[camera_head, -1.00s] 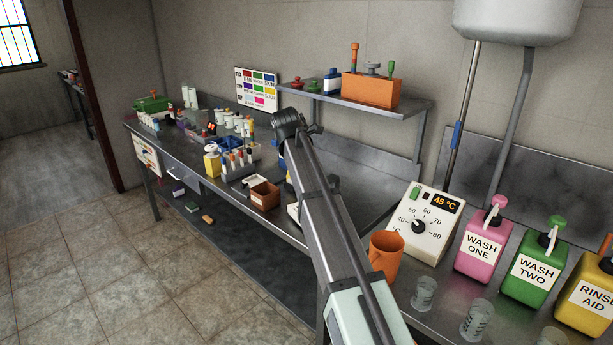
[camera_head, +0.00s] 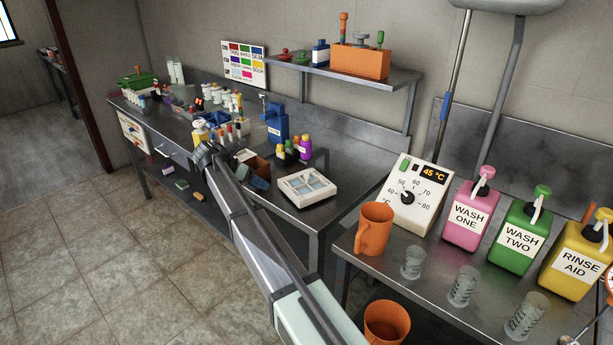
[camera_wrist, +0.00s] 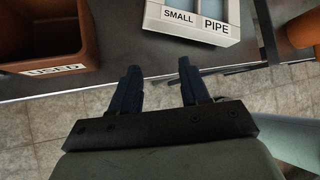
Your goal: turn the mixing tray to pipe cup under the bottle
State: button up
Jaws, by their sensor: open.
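The mixing tray (camera_head: 307,187) is a white square block with pale blue wells on the metal bench, right of my arm in the head view. In the wrist view its near edge (camera_wrist: 190,28) reads SMALL and PIPE. A blue bottle-like dispenser (camera_head: 277,122) stands behind it to the left; I cannot tell if this is the task's bottle. My gripper (camera_wrist: 157,68) is open and empty, its dark fingers apart over the bench's front edge, nearer than the tray and a little left of it. The head view does not show the fingers clearly.
A brown box (camera_wrist: 45,30) labelled USED lies left of my fingers. Small dark bottles with coloured caps (camera_head: 305,147) stand behind the tray. An orange mug (camera_head: 374,228) and a temperature box (camera_head: 415,192) are to the right.

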aim_at(306, 173)
jog(key=shift+d+r+m+h, duration=2.4)
jog(key=shift+r+m, duration=0.4)
jog(key=shift+m, duration=1.2)
jog(key=x, duration=1.3)
jog(key=shift+w+f, duration=0.2)
jog(key=shift+c, duration=0.2)
grip_shut()
